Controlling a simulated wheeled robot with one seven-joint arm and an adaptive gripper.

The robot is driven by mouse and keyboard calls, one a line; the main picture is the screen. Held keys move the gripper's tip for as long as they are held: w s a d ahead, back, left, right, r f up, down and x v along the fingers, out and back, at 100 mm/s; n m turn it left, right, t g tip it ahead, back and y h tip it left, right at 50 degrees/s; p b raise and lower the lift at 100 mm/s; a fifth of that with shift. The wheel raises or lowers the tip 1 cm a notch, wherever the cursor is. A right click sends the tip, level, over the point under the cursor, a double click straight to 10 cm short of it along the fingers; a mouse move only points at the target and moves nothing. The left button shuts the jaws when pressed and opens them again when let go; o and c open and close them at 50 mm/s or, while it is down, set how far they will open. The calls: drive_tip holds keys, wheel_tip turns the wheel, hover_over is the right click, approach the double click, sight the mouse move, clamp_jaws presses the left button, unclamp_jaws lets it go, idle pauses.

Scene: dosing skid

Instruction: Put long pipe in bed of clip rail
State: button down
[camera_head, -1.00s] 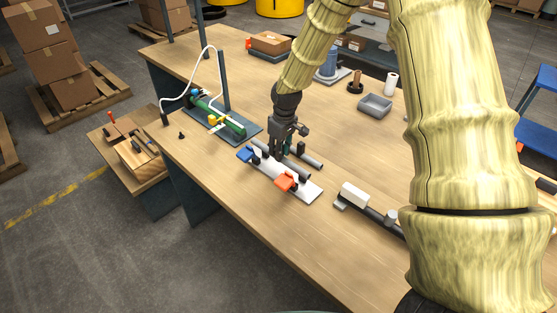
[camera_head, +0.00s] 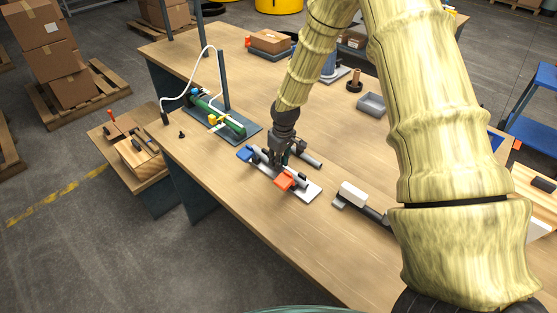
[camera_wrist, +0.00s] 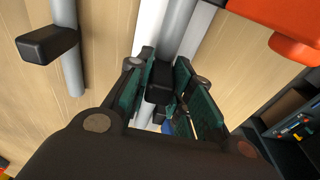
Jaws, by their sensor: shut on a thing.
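The clip rail (camera_head: 312,191) is a white plate with a blue clip (camera_head: 244,154) at its far left end and an orange clip (camera_head: 284,180) nearer. The orange clip also shows in the wrist view (camera_wrist: 294,40). My gripper (camera_head: 277,162) is over the rail, between the clips. In the wrist view my gripper (camera_wrist: 170,95) is shut on the black grip block of the long grey pipe (camera_wrist: 178,25). The pipe lies along the rail's length, with the white plate behind it. Whether it touches the bed is hidden by my fingers and the clips.
Another grey pipe with a black block (camera_wrist: 66,60) lies on the table beside the rail. A white block on a dark bar (camera_head: 353,193) is to the right. A green cylinder on a dark plate (camera_head: 230,124) stands behind left. A grey tray (camera_head: 371,104) is farther back.

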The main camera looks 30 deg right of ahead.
drive_tip(key=shift+f, duration=0.15)
drive_tip(key=c, duration=1.3)
unclamp_jaws()
drive_tip(key=shift+r, duration=0.2)
drive_tip(key=shift+s+d+r+b, duration=0.1)
drive_tip(key=shift+s+r+b, duration=0.35)
drive_tip(key=shift+r, duration=1.5)
drive_tip(key=shift+d+r+b, duration=0.1)
drive_tip(key=shift+r+b, duration=0.65)
drive_tip(key=shift+r, duration=1.25)
drive_tip(key=shift+s+d+r+b, duration=0.1)
drive_tip(key=shift+s+r+b, duration=0.35)
drive_tip(key=shift+r, duration=1.5)
drive_tip(key=shift+w, duration=0.25)
